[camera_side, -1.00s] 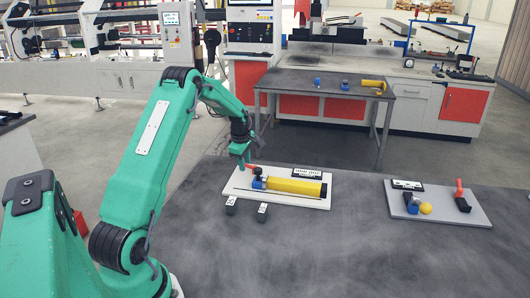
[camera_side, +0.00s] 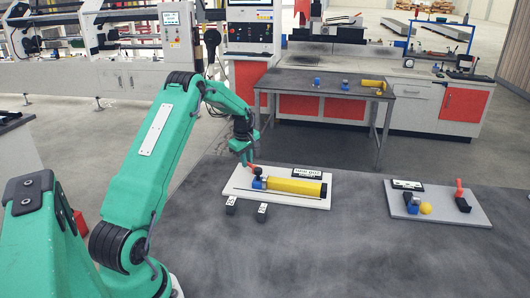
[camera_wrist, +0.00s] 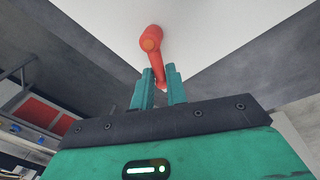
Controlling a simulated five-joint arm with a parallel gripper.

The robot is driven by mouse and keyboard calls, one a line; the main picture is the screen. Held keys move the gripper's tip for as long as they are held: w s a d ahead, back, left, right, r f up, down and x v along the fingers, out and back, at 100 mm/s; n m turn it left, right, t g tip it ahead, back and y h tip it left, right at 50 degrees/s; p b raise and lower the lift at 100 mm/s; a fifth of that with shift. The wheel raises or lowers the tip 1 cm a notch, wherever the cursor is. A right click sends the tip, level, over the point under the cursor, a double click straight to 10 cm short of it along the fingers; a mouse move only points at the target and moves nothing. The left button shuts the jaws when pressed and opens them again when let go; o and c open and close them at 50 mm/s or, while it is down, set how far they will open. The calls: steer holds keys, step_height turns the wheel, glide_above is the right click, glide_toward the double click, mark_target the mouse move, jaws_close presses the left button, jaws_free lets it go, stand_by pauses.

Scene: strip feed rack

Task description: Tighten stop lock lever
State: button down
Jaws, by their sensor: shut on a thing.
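The stop lock lever is red-orange; in the wrist view the lever (camera_wrist: 152,45) runs from a round knob end down between my gripper's fingers. In the side view the lever (camera_side: 251,167) shows small at the left part of a white board (camera_side: 235,185). My gripper (camera_wrist: 160,88) has its two green fingers shut on the lever's lower end. In the side view my gripper (camera_side: 245,160) is at the board's back left. A blue block (camera_side: 258,184) and a yellow cylinder (camera_side: 294,187) lie on the board beside the lever.
Two small black blocks (camera_side: 231,205) with white labels stand at the board's front edge. A grey board (camera_side: 465,217) with a blue part, a yellow ball and another red lever (camera_side: 459,187) lies to the right. The dark table between the boards is clear.

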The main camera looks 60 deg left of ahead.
steer(key=shift+s+a, duration=0.1)
steer(key=c, duration=1.4)
jaws_free()
steer(key=shift+r, duration=0.1)
step_height(320, 180, up, 8)
steer(key=s, duration=0.1)
steer(key=shift+d+f, duration=0.25)
steer(key=shift+d, duration=0.2)
